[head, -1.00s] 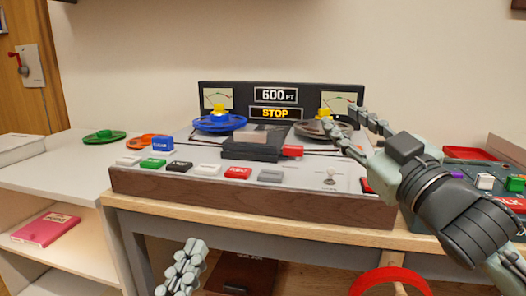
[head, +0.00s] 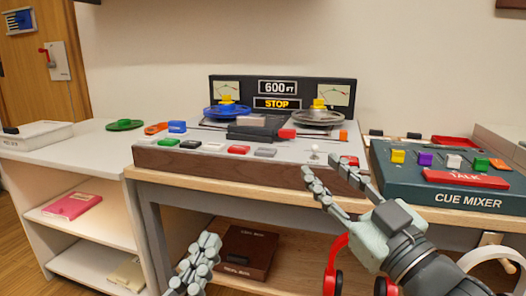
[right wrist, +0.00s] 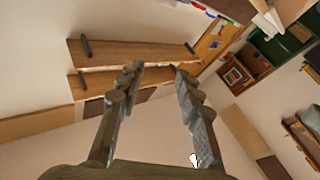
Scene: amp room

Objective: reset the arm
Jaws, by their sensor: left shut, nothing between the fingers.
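My right gripper (head: 332,178) is open and empty, in front of the tape deck's right front corner. Its two fingers (right wrist: 159,85) stand apart in the right wrist view with nothing between them. My left gripper (head: 196,262) is shut and empty, low in the head view in front of the table; its tips point up. The tape deck (head: 220,166) carries a blue reel (head: 227,111) and a grey reel (head: 318,117), each with a yellow knob. Its display panel (head: 281,91) reads "600 FT" and "STOP".
The cue mixer (head: 445,190) stands right of the deck, close to my right arm. Red headphones (head: 334,262) hang below the table edge. A white shelf unit (head: 65,152) at the left holds a green reel (head: 125,125). A brown box (head: 246,252) sits under the table.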

